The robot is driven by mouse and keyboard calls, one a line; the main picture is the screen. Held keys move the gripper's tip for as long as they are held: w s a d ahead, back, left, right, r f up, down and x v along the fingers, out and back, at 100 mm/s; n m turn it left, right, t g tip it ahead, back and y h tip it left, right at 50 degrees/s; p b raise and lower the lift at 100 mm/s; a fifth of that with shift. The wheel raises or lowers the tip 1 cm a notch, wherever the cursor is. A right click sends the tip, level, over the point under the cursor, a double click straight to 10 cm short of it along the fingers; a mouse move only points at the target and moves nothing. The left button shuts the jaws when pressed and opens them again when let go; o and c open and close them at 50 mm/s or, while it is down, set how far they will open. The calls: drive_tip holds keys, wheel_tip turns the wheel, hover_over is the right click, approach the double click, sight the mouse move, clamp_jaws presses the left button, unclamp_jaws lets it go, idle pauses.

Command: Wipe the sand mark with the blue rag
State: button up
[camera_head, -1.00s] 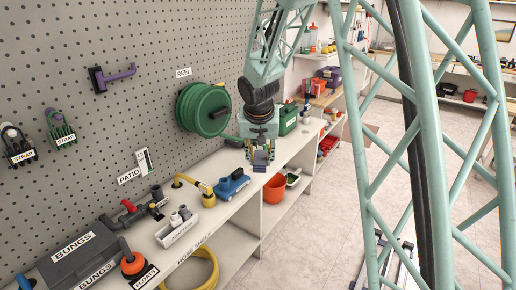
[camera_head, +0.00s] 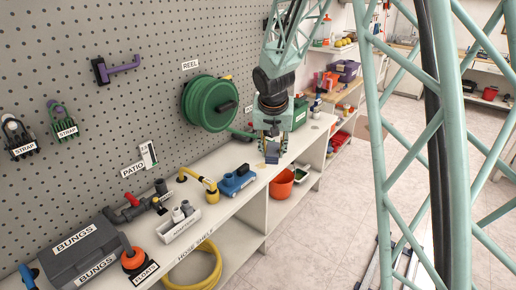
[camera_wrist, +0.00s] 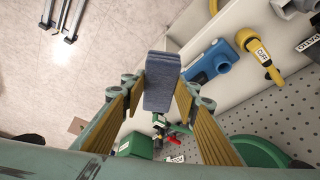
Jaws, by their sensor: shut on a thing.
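My gripper (camera_head: 271,146) is shut on the blue rag (camera_wrist: 162,82), a folded, dark blue-grey block held between the yellow-lined fingers in the wrist view. In the head view the rag (camera_head: 272,157) hangs just below the fingers, over or near the white shelf top, right of the blue pump. I cannot tell whether it touches the shelf. A small tan patch (camera_head: 261,166) shows beside the rag on the shelf top; it may be the sand mark, but it is too small to be sure.
The blue pump (camera_head: 237,181) and the yellow-handled fitting (camera_head: 210,190) stand left of my gripper. An orange bucket (camera_head: 281,185) sits lower right. A green hose reel (camera_head: 208,104) is on the pegboard behind. The white shelf (camera_head: 221,205) has a front edge, with open floor to the right.

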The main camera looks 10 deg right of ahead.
drive_tip(key=shift+w, duration=0.1)
drive_tip(key=shift+w+f, duration=0.2)
drive_tip(key=shift+w, duration=0.4)
drive_tip(key=w+f+m, duration=0.2)
drive_tip(key=w+f, duration=0.2)
drive_tip(key=w, duration=0.3)
drive_tip(key=w+f+m+h, duration=0.1)
drive_tip(key=w+f+m, duration=0.1)
drive_tip(key=w+f, duration=0.2)
drive_tip(key=w+a+f+m+g+h, duration=0.1)
drive_tip(key=w+f, duration=0.3)
drive_tip(key=w, duration=0.6)
drive_tip(key=shift+w+f+m+p, duration=0.15)
drive_tip(key=shift+m+p, duration=0.3)
drive_tip(key=shift+m, duration=0.15)
drive_tip(key=shift+a, duration=0.1)
drive_tip(key=shift+f+b, duration=0.1)
drive_tip(key=shift+b, duration=0.35)
drive_tip(key=shift+f+b, duration=1.95)
drive_tip(key=shift+f, duration=0.7)
